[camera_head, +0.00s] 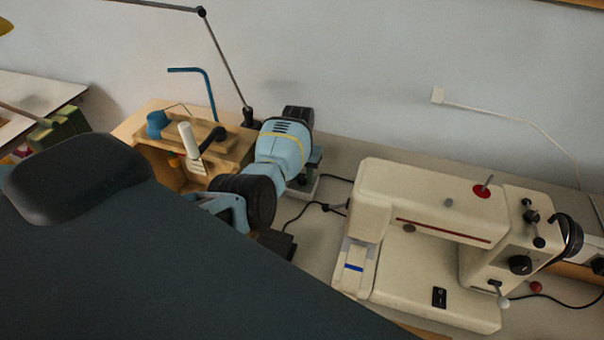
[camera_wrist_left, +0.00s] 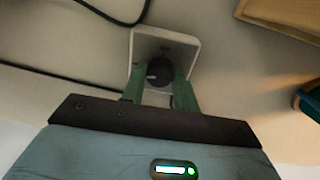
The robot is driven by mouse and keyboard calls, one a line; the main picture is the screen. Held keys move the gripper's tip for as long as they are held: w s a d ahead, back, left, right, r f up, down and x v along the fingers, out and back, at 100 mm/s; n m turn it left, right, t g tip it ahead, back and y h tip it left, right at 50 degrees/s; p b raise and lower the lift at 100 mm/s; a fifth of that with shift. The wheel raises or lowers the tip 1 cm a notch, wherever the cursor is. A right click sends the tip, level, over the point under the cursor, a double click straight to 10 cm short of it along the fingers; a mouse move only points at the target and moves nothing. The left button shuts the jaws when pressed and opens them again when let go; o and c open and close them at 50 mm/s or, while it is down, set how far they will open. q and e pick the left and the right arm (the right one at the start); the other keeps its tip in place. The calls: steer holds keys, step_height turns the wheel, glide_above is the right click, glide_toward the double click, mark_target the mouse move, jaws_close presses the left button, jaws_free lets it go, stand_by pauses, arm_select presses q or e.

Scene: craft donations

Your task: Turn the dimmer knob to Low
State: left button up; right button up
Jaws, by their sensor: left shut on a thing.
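The dimmer's white box (camera_wrist_left: 185,45) lies on the table, and its round black knob (camera_wrist_left: 159,72) shows in the left wrist view. A light mark is on the knob's left side. Lettering on the box is too small to read. My left gripper (camera_wrist_left: 159,80) is shut on the knob, one green finger on each side of it. In the head view the left gripper (camera_head: 303,176) points down at the white box (camera_head: 301,190), and the knob is hidden there. My right gripper is not in view.
A cream sewing machine (camera_head: 425,215) stands right of the dimmer. A wooden box (camera_head: 152,138) with a blue spool (camera_head: 157,124) stands to its left. A lamp arm (camera_head: 228,62) rises behind. A black cable (camera_head: 290,217) lies on the table beside the dimmer.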

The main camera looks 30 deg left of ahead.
mark_target(301, 176)
arm_select(q)
steer(key=shift+m, duration=0.8)
steer(key=o, duration=1)
steer(key=shift+r, duration=0.1)
steer(key=shift+a+r, duration=0.15)
steer(key=shift+r, duration=1.75)
steer(key=shift+a+r, duration=0.1)
steer(key=shift+r, duration=1.8)
steer(key=shift+f, duration=0.1)
